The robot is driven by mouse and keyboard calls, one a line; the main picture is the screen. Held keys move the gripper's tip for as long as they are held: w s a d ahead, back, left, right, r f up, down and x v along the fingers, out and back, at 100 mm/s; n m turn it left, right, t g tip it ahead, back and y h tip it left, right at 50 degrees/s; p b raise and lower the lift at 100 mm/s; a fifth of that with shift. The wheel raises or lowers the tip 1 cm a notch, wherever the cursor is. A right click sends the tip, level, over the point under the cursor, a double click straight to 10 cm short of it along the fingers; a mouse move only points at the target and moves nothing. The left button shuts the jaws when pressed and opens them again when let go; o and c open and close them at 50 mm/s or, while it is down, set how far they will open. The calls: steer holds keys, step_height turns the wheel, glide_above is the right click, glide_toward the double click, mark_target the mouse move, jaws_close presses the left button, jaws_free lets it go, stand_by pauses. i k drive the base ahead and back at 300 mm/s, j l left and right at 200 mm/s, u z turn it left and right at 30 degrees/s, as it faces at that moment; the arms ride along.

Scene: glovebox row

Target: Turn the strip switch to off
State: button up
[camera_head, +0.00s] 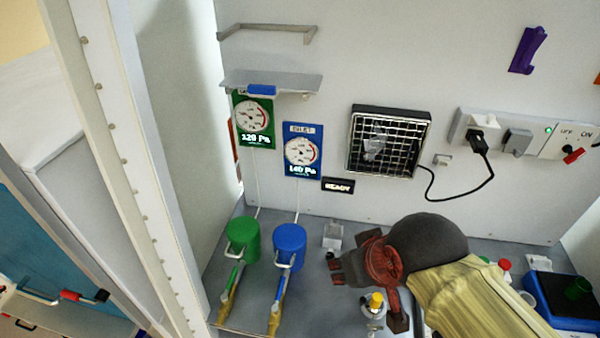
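The power strip (518,135) is fixed to the back wall at the right. Its switch (573,155) is a red lever at the strip's right end, below the OFF and ON labels. The lever slants up to the right, towards the ON side. A small green light (548,130) is lit on the strip. My gripper (366,296) is dark red and low over the bench, well left of and below the switch. Its fingers are spread apart and I see nothing held between them. My dark wrist and yellow sleeve hide part of the bench.
A black plug (477,140) with a cord sits in the strip, left of the switch. A fan grille (386,142) is on the wall. A yellow-capped bottle (374,308) stands close to my gripper. Green (243,240) and blue (290,244) canisters stand left. A blue device (565,300) is right.

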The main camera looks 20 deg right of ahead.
mark_target(580, 152)
steer(key=z, duration=1.95)
